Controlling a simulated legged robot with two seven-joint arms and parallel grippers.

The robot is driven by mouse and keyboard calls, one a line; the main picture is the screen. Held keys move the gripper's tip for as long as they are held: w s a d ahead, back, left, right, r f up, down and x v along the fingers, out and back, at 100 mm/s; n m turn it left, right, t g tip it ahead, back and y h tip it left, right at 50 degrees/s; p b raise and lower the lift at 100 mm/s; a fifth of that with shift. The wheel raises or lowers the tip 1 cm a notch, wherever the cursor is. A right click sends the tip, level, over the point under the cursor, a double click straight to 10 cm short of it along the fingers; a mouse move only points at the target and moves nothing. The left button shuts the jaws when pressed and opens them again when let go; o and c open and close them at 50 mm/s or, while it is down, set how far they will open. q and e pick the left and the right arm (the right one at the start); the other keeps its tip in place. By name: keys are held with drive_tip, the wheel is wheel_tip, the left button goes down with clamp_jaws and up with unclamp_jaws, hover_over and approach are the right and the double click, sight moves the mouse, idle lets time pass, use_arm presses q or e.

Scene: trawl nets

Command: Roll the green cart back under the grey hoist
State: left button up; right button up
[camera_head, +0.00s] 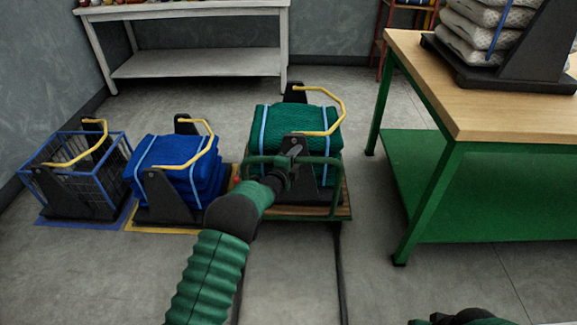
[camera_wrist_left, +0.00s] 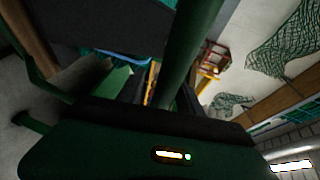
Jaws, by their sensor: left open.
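The green cart (camera_head: 345,211) stands on the floor in the middle of the head view, with a wooden deck and a green tubular handle (camera_head: 325,160) on its near side. A strapped green net bundle (camera_head: 268,125) in a dark cradle with a yellow handle (camera_head: 338,112) rides on it. My left gripper (camera_head: 292,154) is open at the cart's handle, pointing away from me. In the left wrist view, a green bar (camera_wrist_left: 190,50) passes close before the gripper; contact is unclear. A bit of my right arm (camera_head: 466,318) shows at the bottom edge. I cannot identify the grey hoist.
Dark floor rails (camera_head: 341,270) run from the cart toward me. A blue bundle (camera_head: 170,165) and a blue wire basket (camera_head: 70,175) stand to the left. A green-legged workbench (camera_head: 480,115) bounds the right, a white table (camera_head: 200,65) the back.

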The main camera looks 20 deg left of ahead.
use_arm(q)
drive_tip(key=p+v, duration=0.5)
drive_tip(key=v, duration=1.1)
drive_tip(key=shift+f, duration=0.15)
drive_tip(key=s+d+n+g+y, duration=0.15)
drive_tip(key=s+n+g, duration=0.65)
drive_tip(key=s, duration=0.8)
drive_tip(key=s+d+n+g+y, duration=0.1)
drive_tip(key=s+d+n+g, duration=0.3)
drive_tip(key=s+n, duration=0.95)
wheel_tip(320, 180, up, 31)
drive_tip(key=s+a+m+g+p, duration=0.1)
drive_tip(key=s+m+p, duration=0.1)
drive_tip(key=p, duration=2.8)
drive_tip(key=shift+m, duration=0.45)
